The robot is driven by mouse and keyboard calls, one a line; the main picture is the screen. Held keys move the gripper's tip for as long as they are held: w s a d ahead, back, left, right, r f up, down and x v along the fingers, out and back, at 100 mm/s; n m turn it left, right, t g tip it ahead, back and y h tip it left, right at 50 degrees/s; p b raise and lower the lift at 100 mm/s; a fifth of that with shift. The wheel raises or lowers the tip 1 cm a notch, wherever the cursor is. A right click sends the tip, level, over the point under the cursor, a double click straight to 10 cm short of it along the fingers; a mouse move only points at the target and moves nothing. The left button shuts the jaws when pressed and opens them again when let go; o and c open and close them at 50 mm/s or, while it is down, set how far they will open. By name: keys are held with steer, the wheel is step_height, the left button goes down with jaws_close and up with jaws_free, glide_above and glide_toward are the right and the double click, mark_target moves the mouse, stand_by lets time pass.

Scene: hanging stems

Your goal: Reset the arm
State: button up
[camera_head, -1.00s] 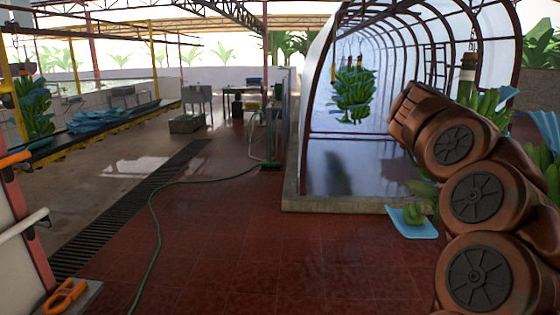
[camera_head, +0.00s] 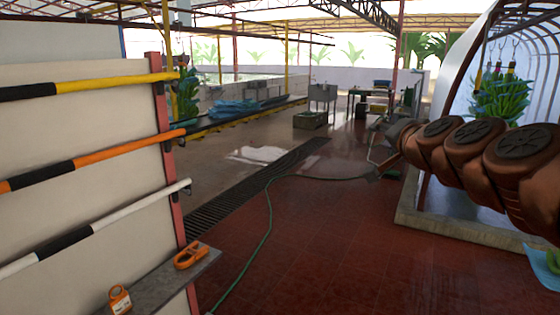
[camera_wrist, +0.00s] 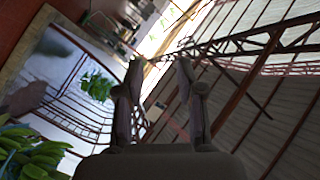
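My arm reaches in from the right edge of the head view, roughly level, with its end pointing left. My gripper (camera_head: 374,175) is small and dark there, above the red tiled floor. In the wrist view my gripper (camera_wrist: 160,65) shows two fingers standing apart with nothing between them, so it is open and empty. The wrist view is tilted and looks toward the roof trusses.
Green bananas (camera_head: 500,98) hang by the arched tunnel at the right; bananas (camera_wrist: 35,155) also show at the wrist view's lower left. Coloured poles (camera_head: 110,140) hang on a wall at left, above a shelf with orange tools (camera_head: 190,256). A green hose (camera_head: 268,215) crosses open floor.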

steer(key=s+a+f+n+g+y, duration=0.1)
steer(key=s+a+f+n+g, duration=0.4)
steer(key=s+f, duration=0.5)
steer(key=s+a+f+n+g+y, duration=0.2)
steer(key=s+a+f+g, duration=0.4)
steer(key=f, duration=0.7)
steer(key=s+d+f+g+h, duration=0.1)
steer(key=s+f+g, duration=0.1)
steer(key=s, duration=0.6)
steer(key=s+d+f+n+g+h, duration=0.1)
steer(key=s+d+f+g, duration=0.1)
steer(key=s+f, duration=0.3)
steer(key=s+d+f+n+g+h, duration=0.1)
steer(key=s+f, duration=0.3)
steer(key=s, duration=0.8)
steer(key=shift+d+f+g+h, duration=0.15)
steer(key=shift+d+g+h, duration=0.35)
steer(key=shift+g, duration=0.4)
steer(key=shift+d, duration=0.25)
